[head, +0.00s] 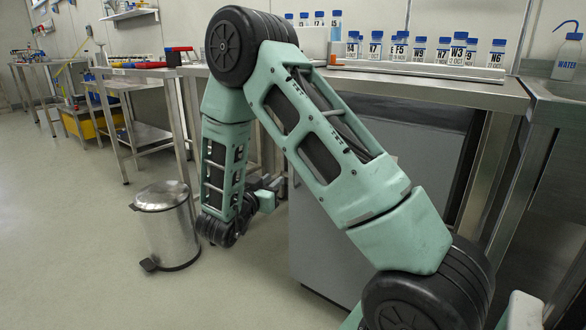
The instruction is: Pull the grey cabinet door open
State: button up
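The grey cabinet door (322,245) stands under the steel bench in the head view. My own arm crosses in front of it and hides much of its middle and lower right. A lighter grey panel part also shows to the right of the arm, below a dark gap under the bench top. My gripper (273,187) is low at the door's left edge, pointing right towards it. I cannot tell whether it touches the door or a handle. The fingers are small and partly hidden, so their opening is unclear. No handle can be made out.
A steel pedal bin (167,228) stands on the floor just left of my gripper. A water bottle (567,55) is by the sink at right. The floor at left is clear.

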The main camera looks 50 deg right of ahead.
aim_at(292, 163)
jog(key=b+x, duration=0.3)
jog(key=x, duration=1.1)
jog(key=shift+a, duration=0.1)
grip_shut()
